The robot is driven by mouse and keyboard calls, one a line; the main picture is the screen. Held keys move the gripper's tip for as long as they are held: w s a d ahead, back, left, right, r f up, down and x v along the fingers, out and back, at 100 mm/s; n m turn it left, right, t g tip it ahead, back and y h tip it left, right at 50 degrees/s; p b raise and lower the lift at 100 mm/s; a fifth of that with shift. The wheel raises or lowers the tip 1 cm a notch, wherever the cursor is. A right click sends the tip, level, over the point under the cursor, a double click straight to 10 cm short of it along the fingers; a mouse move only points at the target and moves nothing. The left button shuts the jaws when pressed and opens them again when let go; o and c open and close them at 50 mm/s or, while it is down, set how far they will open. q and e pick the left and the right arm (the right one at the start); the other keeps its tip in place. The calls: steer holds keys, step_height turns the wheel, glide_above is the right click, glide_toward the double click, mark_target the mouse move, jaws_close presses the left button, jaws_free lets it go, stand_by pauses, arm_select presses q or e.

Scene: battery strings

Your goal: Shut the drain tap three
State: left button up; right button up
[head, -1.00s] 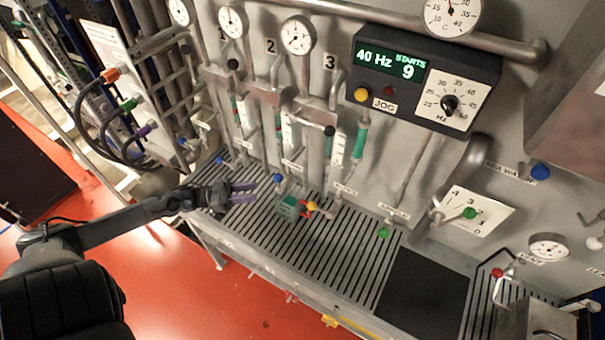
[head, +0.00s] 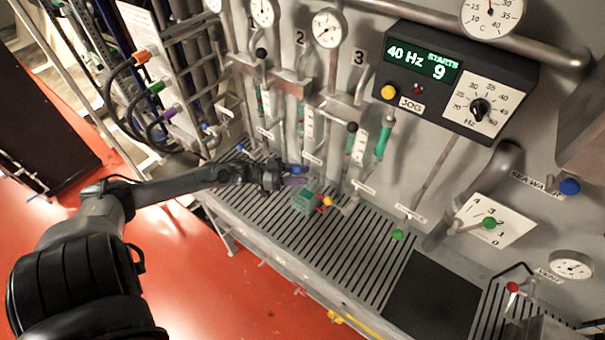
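My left gripper (head: 294,175) reaches in from the left over the slatted grating. Its purple fingers appear spread apart, close to the blue-knobbed tap (head: 297,168) below column 2. I cannot tell whether they touch it. A yellow-knobbed tap with a red part (head: 327,201) sits low by the foot of column 3's pipe, right of the gripper and apart from it. Its label is too small to read, so I cannot confirm that it is drain tap three. A teal cup (head: 305,201) stands beside it on the grating. My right gripper is not in view.
Vertical pipes and dark-knobbed valves rise behind the grating (head: 330,245). A green-knobbed tap (head: 398,235) stands farther right, near a black mat (head: 425,295). A display box (head: 450,80) reads 40 Hz, starts 9. The grating's front strip is clear.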

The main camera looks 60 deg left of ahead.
arm_select(q)
steer(key=shift+w+d, duration=0.35)
steer(key=shift+w, duration=0.05)
steer(key=shift+c, duration=0.3)
jaws_close()
steer(key=shift+r, duration=0.15)
